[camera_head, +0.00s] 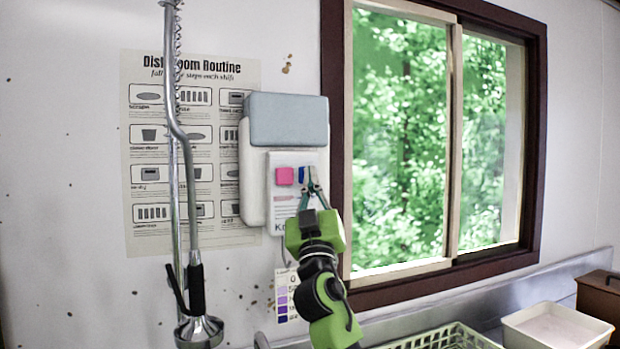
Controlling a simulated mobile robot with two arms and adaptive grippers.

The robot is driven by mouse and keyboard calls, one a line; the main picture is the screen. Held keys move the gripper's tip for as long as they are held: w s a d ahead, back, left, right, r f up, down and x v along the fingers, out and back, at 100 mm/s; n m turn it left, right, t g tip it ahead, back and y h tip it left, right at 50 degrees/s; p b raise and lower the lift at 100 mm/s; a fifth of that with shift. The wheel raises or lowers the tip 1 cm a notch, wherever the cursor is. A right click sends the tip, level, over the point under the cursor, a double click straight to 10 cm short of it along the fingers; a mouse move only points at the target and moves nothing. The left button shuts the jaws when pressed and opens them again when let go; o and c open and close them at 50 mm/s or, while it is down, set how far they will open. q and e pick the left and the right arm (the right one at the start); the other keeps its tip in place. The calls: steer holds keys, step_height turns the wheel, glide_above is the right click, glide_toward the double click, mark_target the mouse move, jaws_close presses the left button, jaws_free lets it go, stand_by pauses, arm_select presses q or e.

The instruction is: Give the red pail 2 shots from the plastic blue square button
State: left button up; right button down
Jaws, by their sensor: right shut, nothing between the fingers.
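A wall dispenser (284,160) with a grey-blue top hangs on the white wall. Its front panel carries a pink square button (284,176) on the left and a blue square button (303,174) on the right. My right gripper (311,188) is raised in front of the panel. It is shut and empty, with its fingertips at the blue button and partly covering it. I cannot tell whether the tips touch or press the button. The red pail is not in view. My left gripper is not in view.
A spray hose (193,250) with a metal head hangs left of the dispenser. A routine poster (140,225) is behind it. A window (430,140) is at the right. Below are a pale green rack (445,338), a whitish tray (556,328) and a brown box (598,296).

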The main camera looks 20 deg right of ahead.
stand_by(0.3)
steer(key=shift+s+a+f+p, duration=0.15)
steer(key=shift+s+p, duration=0.4)
steer(key=shift+s, duration=0.55)
steer(key=shift+s+p, duration=0.9)
steer(key=shift+s, duration=1.6)
